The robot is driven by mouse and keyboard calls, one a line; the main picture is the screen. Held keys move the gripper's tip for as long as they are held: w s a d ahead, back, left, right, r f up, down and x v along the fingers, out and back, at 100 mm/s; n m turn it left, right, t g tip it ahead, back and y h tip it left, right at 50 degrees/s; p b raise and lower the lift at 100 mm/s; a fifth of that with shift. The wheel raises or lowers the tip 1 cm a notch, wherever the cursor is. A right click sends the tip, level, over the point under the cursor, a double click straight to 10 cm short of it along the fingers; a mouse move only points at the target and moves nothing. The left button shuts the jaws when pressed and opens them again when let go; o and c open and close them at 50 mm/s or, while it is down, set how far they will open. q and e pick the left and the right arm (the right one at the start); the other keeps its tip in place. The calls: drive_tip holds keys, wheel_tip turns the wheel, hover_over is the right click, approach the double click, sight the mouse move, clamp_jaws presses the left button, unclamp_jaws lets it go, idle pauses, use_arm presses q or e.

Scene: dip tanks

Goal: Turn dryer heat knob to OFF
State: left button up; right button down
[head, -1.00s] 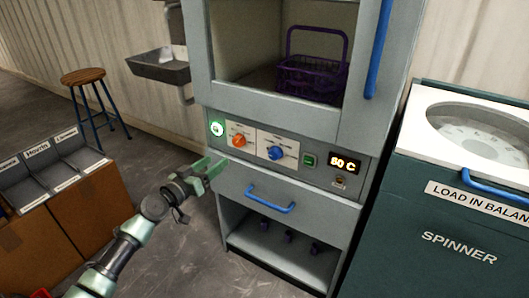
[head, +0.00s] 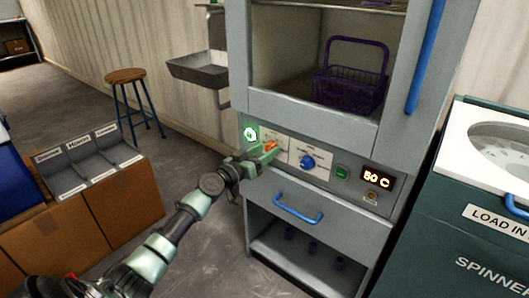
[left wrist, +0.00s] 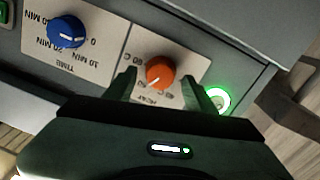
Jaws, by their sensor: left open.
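The dryer's orange heat knob (left wrist: 160,72) sits on a pale label plate with temperature marks, seen upside down in the left wrist view. A white pointer line on it aims down and left in that view. In the head view the orange knob (head: 270,146) is partly hidden by my left gripper (head: 264,153). My left gripper (left wrist: 162,88) is open, with one finger on each side of the knob in the picture; I cannot tell whether either touches it. My right gripper is not in view.
The blue time knob (left wrist: 68,32) is beside the heat knob. A lit green button (left wrist: 217,99) is on its other side. A display (head: 377,179) reads 50 C. A blue drawer handle (head: 298,209) is below. The spinner (head: 480,220) stands at right.

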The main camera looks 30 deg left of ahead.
use_arm(q)
clamp_jaws()
